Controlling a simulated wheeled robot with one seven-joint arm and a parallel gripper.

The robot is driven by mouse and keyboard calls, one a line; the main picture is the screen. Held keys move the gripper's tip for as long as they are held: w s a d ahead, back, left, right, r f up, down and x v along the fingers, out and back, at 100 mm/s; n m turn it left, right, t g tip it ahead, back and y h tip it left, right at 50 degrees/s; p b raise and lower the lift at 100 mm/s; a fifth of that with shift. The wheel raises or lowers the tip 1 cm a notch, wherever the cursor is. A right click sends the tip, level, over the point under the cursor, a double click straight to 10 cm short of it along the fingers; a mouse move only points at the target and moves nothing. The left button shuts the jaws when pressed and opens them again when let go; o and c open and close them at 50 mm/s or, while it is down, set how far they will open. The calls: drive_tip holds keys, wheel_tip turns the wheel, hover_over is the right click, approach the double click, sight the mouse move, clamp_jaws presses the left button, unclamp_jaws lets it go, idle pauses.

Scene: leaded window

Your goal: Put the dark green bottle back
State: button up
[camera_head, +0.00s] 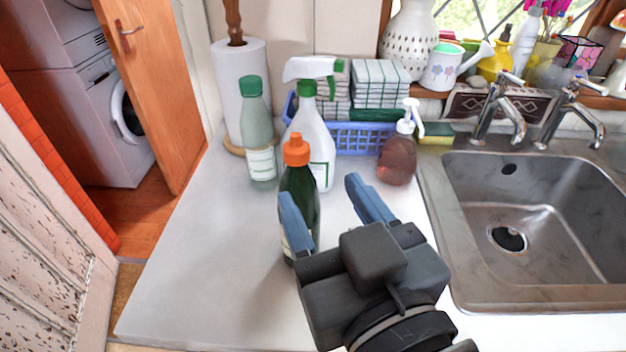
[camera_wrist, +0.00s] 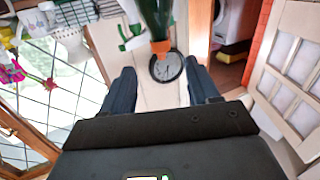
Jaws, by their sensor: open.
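The dark green bottle (camera_head: 306,190) with an orange cap stands upright on the white counter in the head view, in front of a white spray bottle. My left finger covers part of its lower body. My gripper (camera_head: 322,188) is open and empty near it, pointing away from the camera. In the wrist view the bottle (camera_wrist: 155,14) appears upside down at the top centre, cap toward me, beyond the open gripper (camera_wrist: 158,78). I cannot tell whether a finger touches it.
Close behind stand the spray bottle (camera_head: 317,135), a pale green bottle (camera_head: 258,130), a paper towel roll (camera_head: 240,80) and a blue basket (camera_head: 362,137). A soap dispenser (camera_head: 397,160) stands beside the sink (camera_head: 455,240). The counter's front left (camera_head: 205,270) is clear.

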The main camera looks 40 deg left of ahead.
drive_tip(key=shift+s+d, duration=0.25)
drive_tip(key=shift+d, duration=0.05)
drive_tip(key=s+d+f+m+t+h, duration=0.1)
drive_tip(key=d+f+m+h, duration=0.1)
drive_tip(key=d+f, duration=0.45)
drive_tip(key=s+d+f+m+t+h, duration=0.1)
drive_tip(key=d+f+m+t+h, duration=0.15)
drive_tip(key=d, duration=0.65)
drive_tip(key=s+d+f+m+t+h, duration=0.1)
drive_tip(key=d+f+h, duration=0.2)
drive_tip(key=d+f, duration=0.3)
drive_tip(key=s+d+m+h, duration=0.3)
drive_tip(key=s+d, duration=0.3)
drive_tip(key=s, duration=0.3)
drive_tip(key=s+d+m+h, duration=0.3)
drive_tip(key=s+d, duration=0.3)
drive_tip(key=s, duration=0.3)
drive_tip(key=shift+s+d+f+h, duration=0.2)
drive_tip(key=shift+d+f+h, duration=0.15)
drive_tip(key=shift+d+f, duration=0.05)
